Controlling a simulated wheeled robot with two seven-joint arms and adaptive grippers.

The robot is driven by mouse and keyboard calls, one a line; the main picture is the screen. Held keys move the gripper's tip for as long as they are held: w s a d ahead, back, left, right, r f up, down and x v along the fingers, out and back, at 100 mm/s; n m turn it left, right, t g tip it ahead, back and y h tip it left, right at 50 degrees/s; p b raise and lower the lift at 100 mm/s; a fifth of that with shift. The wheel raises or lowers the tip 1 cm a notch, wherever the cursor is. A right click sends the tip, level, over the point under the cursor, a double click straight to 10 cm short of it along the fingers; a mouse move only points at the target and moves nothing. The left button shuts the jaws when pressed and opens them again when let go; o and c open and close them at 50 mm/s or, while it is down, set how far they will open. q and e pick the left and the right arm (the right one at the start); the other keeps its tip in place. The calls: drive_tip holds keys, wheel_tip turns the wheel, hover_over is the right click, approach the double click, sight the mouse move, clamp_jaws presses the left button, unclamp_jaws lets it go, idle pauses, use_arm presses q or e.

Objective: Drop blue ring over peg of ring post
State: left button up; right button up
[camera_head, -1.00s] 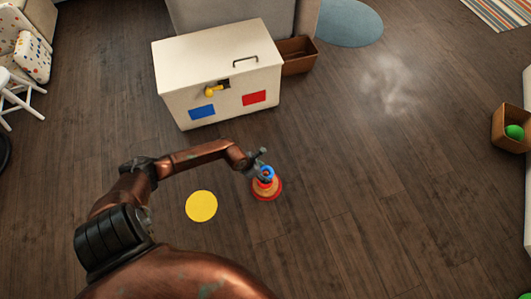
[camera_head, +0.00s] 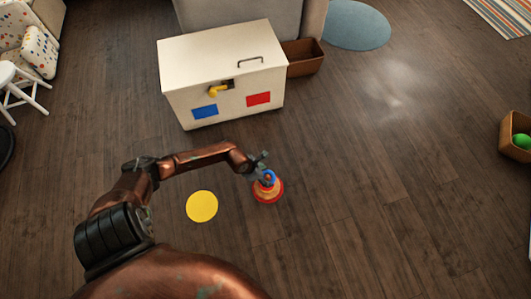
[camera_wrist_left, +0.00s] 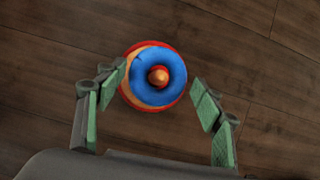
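The ring post (camera_head: 268,194) stands upright on the wooden floor, with a red bottom ring and an orange part above it. The blue ring (camera_wrist_left: 144,78) sits around the red peg (camera_wrist_left: 158,77), which shows through its hole in the left wrist view. It also shows in the head view as a blue ring (camera_head: 267,174) high on the post. My left gripper (camera_wrist_left: 157,82) is open, with its green-padded fingers apart on either side of the blue ring and a visible gap on the right. In the head view my left gripper (camera_head: 262,164) is just above the post. My right gripper is not in view.
A white toy chest (camera_head: 222,75) with blue and red squares and a yellow handle stands behind the post. A yellow disc (camera_head: 202,206) lies left of the post. A brown box (camera_head: 515,135) with a green ball is at far right. Floor right of the post is clear.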

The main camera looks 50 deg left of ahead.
use_arm(q)
drive_tip(key=o, duration=0.4)
drive_tip(key=v, duration=1.2)
idle(0.7)
